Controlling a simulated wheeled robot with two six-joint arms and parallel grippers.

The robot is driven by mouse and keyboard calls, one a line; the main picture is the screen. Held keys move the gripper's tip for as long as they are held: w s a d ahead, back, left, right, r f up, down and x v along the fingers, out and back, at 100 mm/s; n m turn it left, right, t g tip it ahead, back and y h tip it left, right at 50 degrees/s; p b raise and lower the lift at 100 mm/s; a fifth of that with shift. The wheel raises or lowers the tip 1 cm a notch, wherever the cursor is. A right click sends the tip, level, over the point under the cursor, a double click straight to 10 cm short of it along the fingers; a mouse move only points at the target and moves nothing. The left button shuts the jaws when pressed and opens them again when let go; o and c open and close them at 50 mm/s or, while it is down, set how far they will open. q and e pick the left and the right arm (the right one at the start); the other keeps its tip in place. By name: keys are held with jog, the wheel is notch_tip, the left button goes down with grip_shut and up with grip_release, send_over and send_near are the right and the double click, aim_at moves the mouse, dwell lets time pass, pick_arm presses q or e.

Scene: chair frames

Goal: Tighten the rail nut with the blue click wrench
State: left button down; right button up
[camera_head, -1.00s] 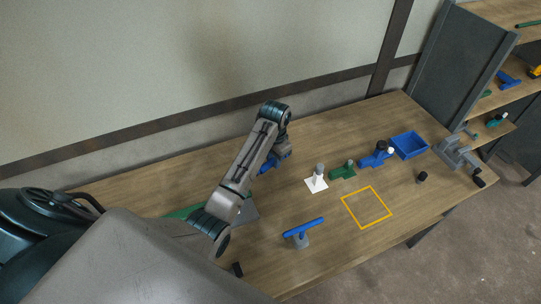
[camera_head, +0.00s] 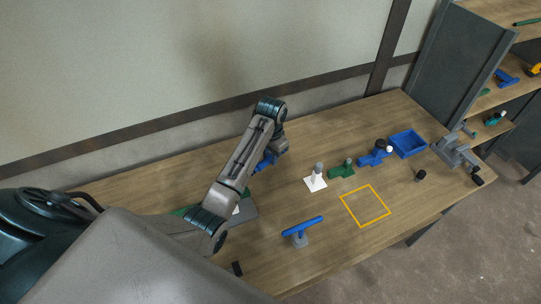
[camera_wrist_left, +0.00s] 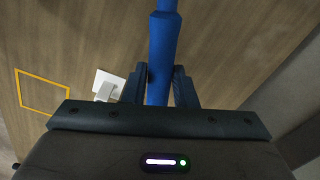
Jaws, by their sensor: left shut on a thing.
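My left gripper (camera_head: 275,152) is over the back of the table. In the left wrist view its two fingers (camera_wrist_left: 160,78) are shut on a blue handle (camera_wrist_left: 163,40), which runs up out of the picture. The held blue tool (camera_head: 264,162) shows in the head view just below the gripper, partly hidden by my arm; it appears to be the blue click wrench. Its working end is not clear. I cannot make out which part is the rail nut. My right gripper is not in view.
A white plate with a grey post (camera_head: 316,177), a green piece (camera_head: 342,170), a blue piece with a dark knob (camera_head: 372,158) and a blue bin (camera_head: 408,144) stand rightward. A blue bar on a grey stand (camera_head: 302,230) is in front. The yellow outlined square (camera_head: 366,206) is empty.

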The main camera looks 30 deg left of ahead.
pick_arm(q)
jog(key=shift+r, duration=0.45)
jog(key=shift+r, duration=2.25)
jog(key=shift+f, duration=0.1)
